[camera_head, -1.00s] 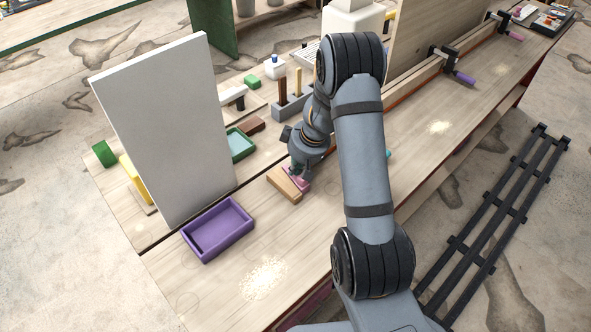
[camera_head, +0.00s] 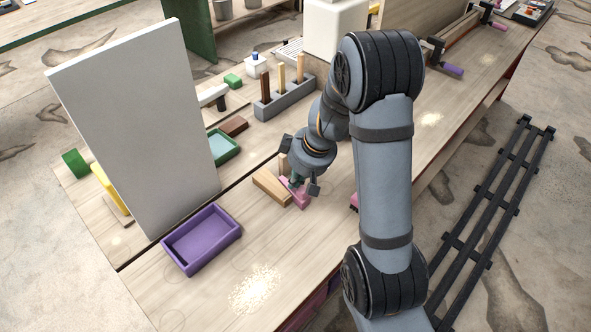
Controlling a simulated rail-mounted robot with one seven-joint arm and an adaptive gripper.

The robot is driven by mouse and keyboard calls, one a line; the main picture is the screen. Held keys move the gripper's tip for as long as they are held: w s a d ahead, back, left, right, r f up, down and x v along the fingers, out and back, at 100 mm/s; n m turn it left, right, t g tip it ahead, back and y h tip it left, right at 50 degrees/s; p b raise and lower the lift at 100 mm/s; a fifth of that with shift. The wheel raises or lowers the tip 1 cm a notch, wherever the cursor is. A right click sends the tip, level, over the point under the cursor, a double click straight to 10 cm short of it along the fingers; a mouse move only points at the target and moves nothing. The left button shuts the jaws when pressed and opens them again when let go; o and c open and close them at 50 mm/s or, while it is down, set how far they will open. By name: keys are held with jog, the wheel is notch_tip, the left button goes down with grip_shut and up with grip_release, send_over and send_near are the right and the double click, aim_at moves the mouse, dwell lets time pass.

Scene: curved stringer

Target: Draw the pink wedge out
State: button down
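The pink wedge (camera_head: 299,199) lies on the wooden bench beside a light wood block (camera_head: 270,187), on the block's right side. The two look touching or nearly so. My gripper (camera_head: 297,183) points down right over the pink wedge, with its greenish fingertips at the wedge's upper part. The fingers and the wedge overlap in this small view, so I cannot tell whether they are closed on it. A short tan upright piece (camera_head: 283,163) shows just behind the wedge, partly hidden by my gripper.
A purple tray (camera_head: 203,262) stands empty at the front left, by a tall grey panel (camera_head: 135,130). A green tray (camera_head: 222,147) and a grey holder with upright sticks (camera_head: 284,101) stand behind. A pink thing (camera_head: 354,201) shows partly behind my arm. Bench front is clear apart from pale shavings (camera_head: 255,289).

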aim_at(285, 185)
jog(key=shift+s+f, duration=0.1)
jog(key=shift+s, duration=0.1)
jog(key=shift+w+a+p, duration=0.15)
jog(key=shift+w+p, duration=0.05)
jog(key=shift+p, duration=0.15)
jog(key=shift+w+a+r+p, duration=0.15)
jog(key=shift+w+a+p, duration=0.3)
jog(key=shift+w+a, duration=0.15)
jog(key=shift+w+a+r+p, duration=0.15)
jog(key=shift+w+a+p, duration=0.25)
jog(key=shift+w+a, duration=0.2)
jog(key=v, duration=0.9)
jog(key=shift+r, duration=0.3)
jog(key=shift+w+f, duration=0.1)
jog(key=shift+w, duration=0.05)
